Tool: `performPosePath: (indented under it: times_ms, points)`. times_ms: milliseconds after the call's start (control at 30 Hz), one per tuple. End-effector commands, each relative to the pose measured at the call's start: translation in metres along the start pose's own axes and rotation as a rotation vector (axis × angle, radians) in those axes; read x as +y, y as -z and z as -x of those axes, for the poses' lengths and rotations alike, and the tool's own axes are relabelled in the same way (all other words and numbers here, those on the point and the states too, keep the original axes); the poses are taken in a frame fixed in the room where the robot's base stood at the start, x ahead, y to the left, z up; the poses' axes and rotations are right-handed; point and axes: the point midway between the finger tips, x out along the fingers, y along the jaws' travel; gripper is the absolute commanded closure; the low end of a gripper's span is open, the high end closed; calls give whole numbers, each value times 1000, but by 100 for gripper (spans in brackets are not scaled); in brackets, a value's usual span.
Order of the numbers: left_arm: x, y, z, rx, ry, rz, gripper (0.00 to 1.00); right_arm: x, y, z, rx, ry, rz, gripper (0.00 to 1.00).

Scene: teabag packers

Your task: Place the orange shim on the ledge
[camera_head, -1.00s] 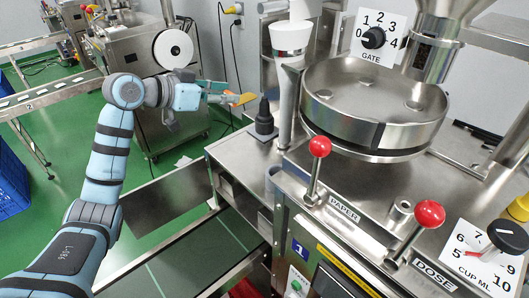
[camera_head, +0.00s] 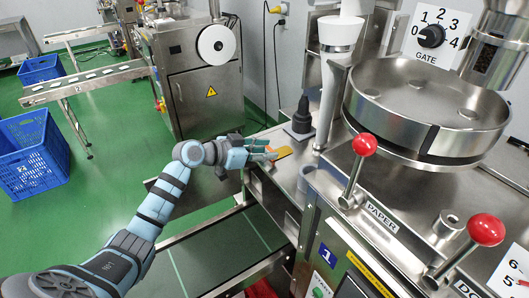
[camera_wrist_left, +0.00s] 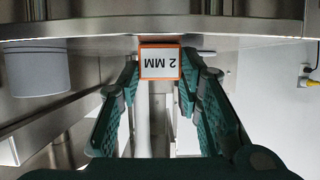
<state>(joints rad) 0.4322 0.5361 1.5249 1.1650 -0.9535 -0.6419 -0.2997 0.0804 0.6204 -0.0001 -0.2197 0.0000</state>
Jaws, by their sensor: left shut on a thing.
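The orange shim (camera_head: 284,152) is held out at the tips of my left gripper (camera_head: 272,151) in the head view, over the near-left corner of the steel machine top (camera_head: 290,175). In the left wrist view the shim (camera_wrist_left: 160,62) shows its end face, orange-edged with a white "2 MM" label that reads upside down. Both green fingers of my left gripper (camera_wrist_left: 160,85) are closed against its sides. I cannot tell which steel edge is the ledge, or whether the shim touches the steel. My right gripper is in neither view.
A black conical fitting (camera_head: 302,117) stands just behind the shim. A white-topped column (camera_head: 340,35) and a red-knobbed lever (camera_head: 364,144) rise to its right. A round steel hopper (camera_head: 425,105) fills the right. Blue crates (camera_head: 35,155) stand on the green floor at left.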

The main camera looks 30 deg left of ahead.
Motion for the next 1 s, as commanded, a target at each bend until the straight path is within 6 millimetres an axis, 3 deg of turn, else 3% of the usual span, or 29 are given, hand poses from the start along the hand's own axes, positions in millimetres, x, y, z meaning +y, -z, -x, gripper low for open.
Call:
performPosePath:
  times_ms: [267,300,400,767,867,1000]
  points:
    - [0,-2,-1,1,0,0,92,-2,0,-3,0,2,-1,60]
    - [0,-1,-1,1,0,0,63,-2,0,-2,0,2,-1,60]
    - [0,-1,-1,1,-1,0,47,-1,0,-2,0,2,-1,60]
    - [0,3,1,1,-1,0,47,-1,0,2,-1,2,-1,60]
    - [-1,2,12,0,2,-1,47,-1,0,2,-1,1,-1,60]
    - [-2,0,44,-5,3,-6,47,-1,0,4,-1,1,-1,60]
